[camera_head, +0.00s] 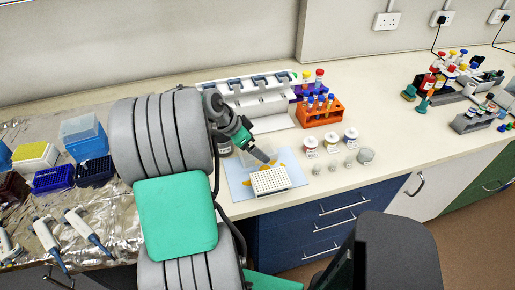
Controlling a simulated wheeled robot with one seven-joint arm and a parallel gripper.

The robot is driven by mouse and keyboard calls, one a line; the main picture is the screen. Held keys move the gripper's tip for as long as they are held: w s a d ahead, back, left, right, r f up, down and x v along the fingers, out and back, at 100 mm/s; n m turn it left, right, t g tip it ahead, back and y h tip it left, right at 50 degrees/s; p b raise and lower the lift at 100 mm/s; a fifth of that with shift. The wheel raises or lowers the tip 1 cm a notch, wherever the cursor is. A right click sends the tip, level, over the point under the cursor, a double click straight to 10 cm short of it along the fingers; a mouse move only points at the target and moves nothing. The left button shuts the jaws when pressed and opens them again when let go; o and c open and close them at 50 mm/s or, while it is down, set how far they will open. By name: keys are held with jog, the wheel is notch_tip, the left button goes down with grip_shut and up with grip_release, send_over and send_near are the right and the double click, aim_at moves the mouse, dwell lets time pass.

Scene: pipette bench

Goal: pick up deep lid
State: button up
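My gripper (265,157) reaches down over the light blue mat (237,184), just behind a white plate with a grid of wells (270,181). Its fingers are small and dark here, and I cannot tell whether they are open or hold anything. No deep lid can be picked out with certainty. My arm also hides part of the bench.
An orange tube rack (319,111) and a white pipette stand (258,100) are behind the mat. Labelled jars (331,142) and small cups are to its right. Pipettes (85,230) lie on foil at the left. The bench between jars and far-right bottles is clear.

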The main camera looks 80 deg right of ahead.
jog(key=x, duration=0.2)
jog(key=shift+s+d+f, duration=0.1)
jog(key=shift+f, duration=0.15)
jog(key=shift+c, duration=0.3)
jog(key=c, duration=1.2)
